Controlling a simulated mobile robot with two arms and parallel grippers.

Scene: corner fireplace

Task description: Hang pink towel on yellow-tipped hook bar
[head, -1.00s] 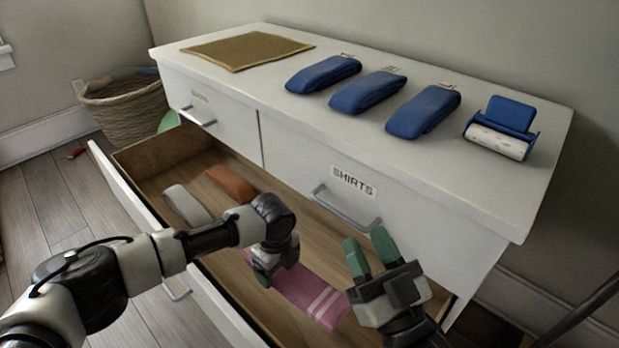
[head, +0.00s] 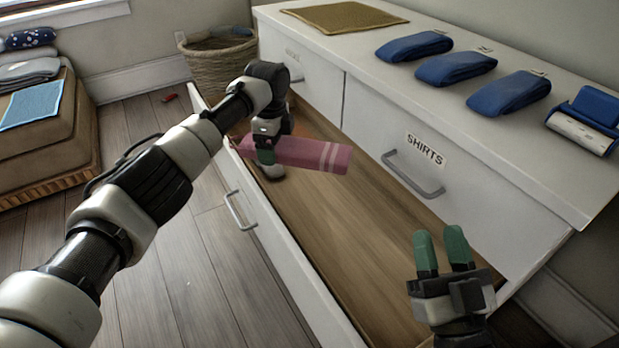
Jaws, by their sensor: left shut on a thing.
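The pink towel (head: 318,154), folded with pale stripes near its right end, is held by my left gripper (head: 265,150). My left gripper is shut on it near the towel's left part, above the open drawer (head: 345,225). The arm and gripper hide some of the towel. My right gripper (head: 441,250) has its two green fingers pointing up, apart and empty, near the drawer's right end. No yellow-tipped hook bar shows in this view.
The white dresser (head: 545,165) carries several rolled blue cloths, a brown mat (head: 345,17) and a blue-and-white roller (head: 585,122). A wicker basket (head: 218,66) stands behind. A cushioned bench (head: 45,135) with folded cloths is at left. The floor (head: 165,285) between is mostly clear.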

